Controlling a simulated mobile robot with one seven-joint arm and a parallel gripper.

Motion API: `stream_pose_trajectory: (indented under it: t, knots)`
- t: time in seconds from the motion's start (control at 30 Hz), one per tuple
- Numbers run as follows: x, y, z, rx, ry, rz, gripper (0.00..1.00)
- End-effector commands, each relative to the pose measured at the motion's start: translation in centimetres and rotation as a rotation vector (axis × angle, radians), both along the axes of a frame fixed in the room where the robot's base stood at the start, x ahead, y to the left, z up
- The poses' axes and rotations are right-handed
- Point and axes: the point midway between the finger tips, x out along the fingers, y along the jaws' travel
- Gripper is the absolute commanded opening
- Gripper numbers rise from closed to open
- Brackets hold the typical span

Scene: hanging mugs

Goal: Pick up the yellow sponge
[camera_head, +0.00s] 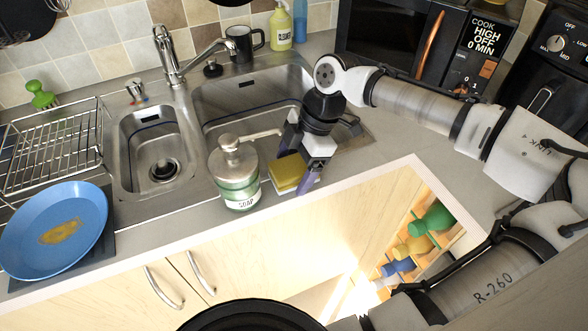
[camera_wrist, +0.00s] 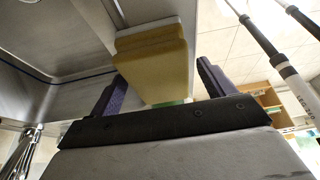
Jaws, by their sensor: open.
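The yellow sponge (camera_head: 286,174) lies near the front edge of the counter, just right of the soap dispenser, on or beside a pale base. It also shows in the wrist view (camera_wrist: 152,62), with a pale layer along its top. My gripper (camera_head: 295,168) is open, pointing down at the sponge, with one purple finger behind it and one at its right front. In the wrist view the open gripper (camera_wrist: 163,80) has the sponge between and just beyond its two fingers. I cannot tell whether either finger touches it.
A soap dispenser (camera_head: 235,178) stands close left of the sponge. The sink (camera_head: 225,105) and its tap (camera_head: 170,55) lie behind. A blue plate (camera_head: 55,232) and a wire rack (camera_head: 50,150) are at left. A mug (camera_head: 243,44) and yellow bottle (camera_head: 281,26) stand at the back.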

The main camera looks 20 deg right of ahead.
Motion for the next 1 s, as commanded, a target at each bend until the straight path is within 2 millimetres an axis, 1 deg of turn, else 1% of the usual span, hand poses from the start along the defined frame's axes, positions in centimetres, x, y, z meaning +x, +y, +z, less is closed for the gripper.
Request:
stream_pose_trajectory:
  t: [0.63, 0.67, 1.0]
  knots:
    - [0.01, 0.00, -0.45, 0.000, 0.000, 0.000, 0.82]
    - [0.01, 0.00, -0.45, 0.000, 0.000, 0.000, 0.79]
    - [0.00, -0.01, -0.46, 0.000, 0.000, -0.001, 0.35]
